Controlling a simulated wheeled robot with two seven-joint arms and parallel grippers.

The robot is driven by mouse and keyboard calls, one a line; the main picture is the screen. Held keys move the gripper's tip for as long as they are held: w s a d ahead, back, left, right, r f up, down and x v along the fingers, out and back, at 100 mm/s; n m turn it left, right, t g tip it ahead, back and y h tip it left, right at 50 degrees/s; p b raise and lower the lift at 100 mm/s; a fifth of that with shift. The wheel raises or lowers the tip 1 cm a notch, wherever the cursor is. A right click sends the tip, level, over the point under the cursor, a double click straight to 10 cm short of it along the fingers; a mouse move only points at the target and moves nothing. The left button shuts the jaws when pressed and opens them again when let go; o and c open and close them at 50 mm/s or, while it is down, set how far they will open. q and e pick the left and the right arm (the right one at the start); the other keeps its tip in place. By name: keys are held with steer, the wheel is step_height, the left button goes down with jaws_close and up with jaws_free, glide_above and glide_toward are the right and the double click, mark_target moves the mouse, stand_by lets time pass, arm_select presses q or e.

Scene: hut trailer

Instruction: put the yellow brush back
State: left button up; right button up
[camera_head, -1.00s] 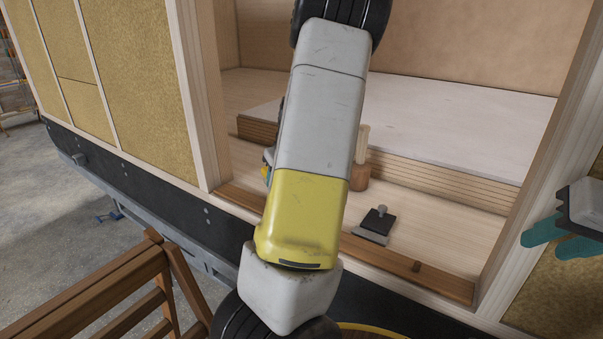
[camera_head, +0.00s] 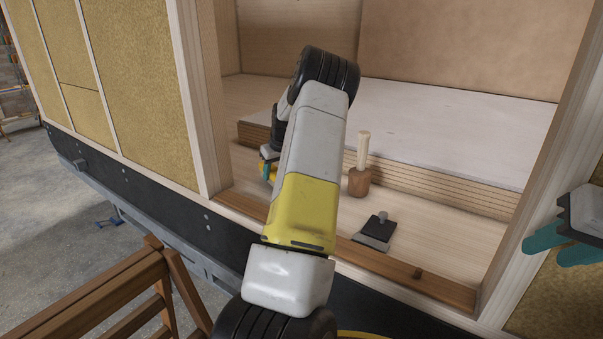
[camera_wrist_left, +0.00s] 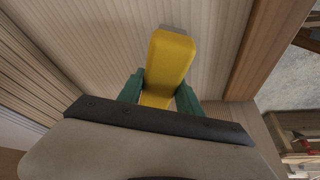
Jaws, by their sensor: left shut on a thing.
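The yellow brush (camera_wrist_left: 168,62) is between the teal fingers of my left gripper (camera_wrist_left: 160,92) in the left wrist view, and the gripper is shut on it. Its grey end points away from the gripper, over pale wood boards. In the head view my left gripper (camera_head: 268,157) is mostly hidden behind my arm, inside the doorway near its left side.
A wooden mallet (camera_head: 359,180) stands head down on the doorway floor. A flat black scraper (camera_head: 375,230) lies nearer the brown sill (camera_head: 392,272). A raised step (camera_head: 440,170) is behind them. Door posts stand on both sides, and a wooden stair rail (camera_head: 110,290) is at front left.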

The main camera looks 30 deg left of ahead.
arm_select(q)
steer(key=shift+f, duration=0.7)
steer(key=shift+f, duration=0.1)
steer(key=o, duration=1.3)
steer(key=shift+f, duration=0.1)
